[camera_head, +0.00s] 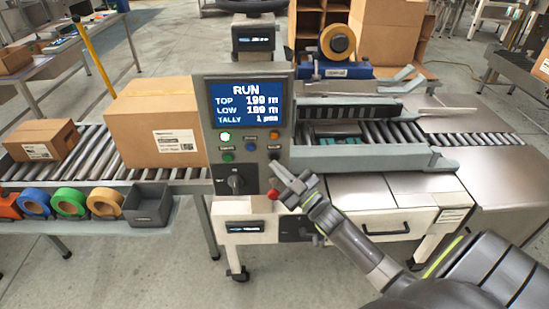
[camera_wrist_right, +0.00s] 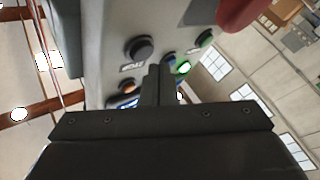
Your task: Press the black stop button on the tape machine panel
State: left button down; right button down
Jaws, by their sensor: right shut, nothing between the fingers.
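The tape machine panel (camera_head: 245,125) faces me in the head view, its screen reading RUN. The black button (camera_wrist_right: 139,48) shows in the wrist view, upper left of my fingertips. In the head view the black button (camera_head: 273,155) is at the panel's lower right, just above my gripper. My right gripper (camera_head: 280,174) is shut and empty, its tips close to the panel's lower right side. In the wrist view the shut fingers (camera_wrist_right: 160,72) point at the panel, off to the side of the black button. I cannot tell if they touch the panel. My left gripper is not in view.
A red mushroom button (camera_head: 273,194) sits below my fingers. A lit green button (camera_head: 225,136), an orange button (camera_head: 274,134), a blue button (camera_head: 250,146) and a dark knob (camera_head: 236,181) are on the panel. A large carton (camera_head: 150,125) stands on rollers at left.

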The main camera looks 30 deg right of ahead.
jog(key=shift+w+d, duration=0.1)
dwell(0.6)
jog(key=shift+w+d, duration=0.15)
jog(key=shift+w, duration=0.15)
jog(key=shift+w+d, duration=0.2)
jog(key=shift+w, duration=0.15)
dwell(0.7)
jog(key=shift+s, duration=0.1)
jog(key=shift+s+a, duration=0.45)
jog(key=shift+s, duration=0.2)
jog(key=shift+s+a+p, duration=0.2)
jog(key=shift+s+p, duration=0.15)
jog(key=shift+p, duration=0.1)
jog(key=s+a, duration=0.1)
jog(key=s+a+p, duration=0.1)
jog(key=s, duration=0.1)
jog(key=shift+s+a+p, duration=0.1)
jog(key=shift+s+p, duration=0.2)
